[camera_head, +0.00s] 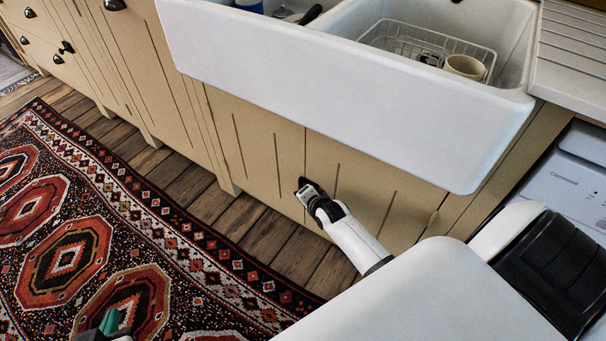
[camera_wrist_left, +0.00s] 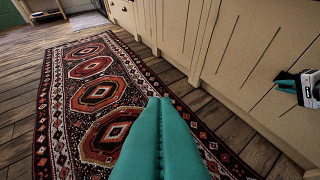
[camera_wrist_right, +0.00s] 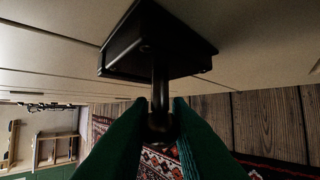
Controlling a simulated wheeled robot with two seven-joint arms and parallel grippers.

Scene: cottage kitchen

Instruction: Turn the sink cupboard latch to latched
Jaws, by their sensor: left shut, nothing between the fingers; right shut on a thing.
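The sink cupboard latch (camera_wrist_right: 150,50) is a black block on the cream cupboard door, with a dark stem and rounded end sticking out. My right gripper (camera_wrist_right: 160,125) has its green fingers closed around the end of that stem. In the head view the right arm reaches down to the door front under the sink, and its wrist hides most of the latch. I cannot tell the latch's turn angle. My left gripper (camera_head: 108,322) shows at the bottom left, above the rug; in the left wrist view its teal fingers (camera_wrist_left: 160,125) are together and empty.
The white sink (camera_head: 330,85) overhangs the cupboard doors (camera_head: 260,145). It holds a wire rack (camera_head: 400,40) and a cream cup (camera_head: 464,67). A patterned rug (camera_head: 110,240) lies on the plank floor. A white appliance (camera_head: 570,180) stands at the right.

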